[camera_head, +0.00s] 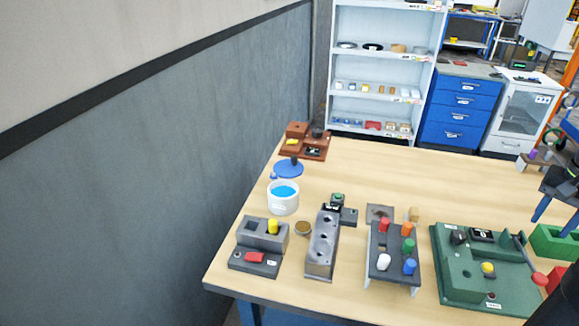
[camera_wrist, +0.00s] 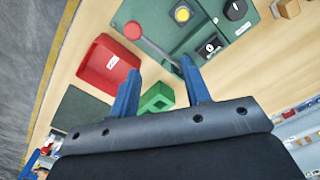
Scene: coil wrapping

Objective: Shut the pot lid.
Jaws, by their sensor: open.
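The pot (camera_head: 283,203) is a white cylinder standing upright at the left of the table, with bright blue showing inside its open top. The blue lid (camera_head: 288,170), a round disc with a dark knob, is just behind the pot and off its opening. I cannot tell whether a hinge joins them. My gripper (camera_head: 553,218) is at the far right edge of the head view, far from pot and lid. In the wrist view my gripper (camera_wrist: 161,66) has its two blue fingers apart and nothing between them. Pot and lid are not in the wrist view.
A brown block set (camera_head: 304,145) sits behind the lid. A grey block with a yellow peg (camera_head: 262,245) stands in front of the pot. A peg rack (camera_head: 393,258) and a green panel (camera_head: 480,265) lie to the right. The table's back middle is clear.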

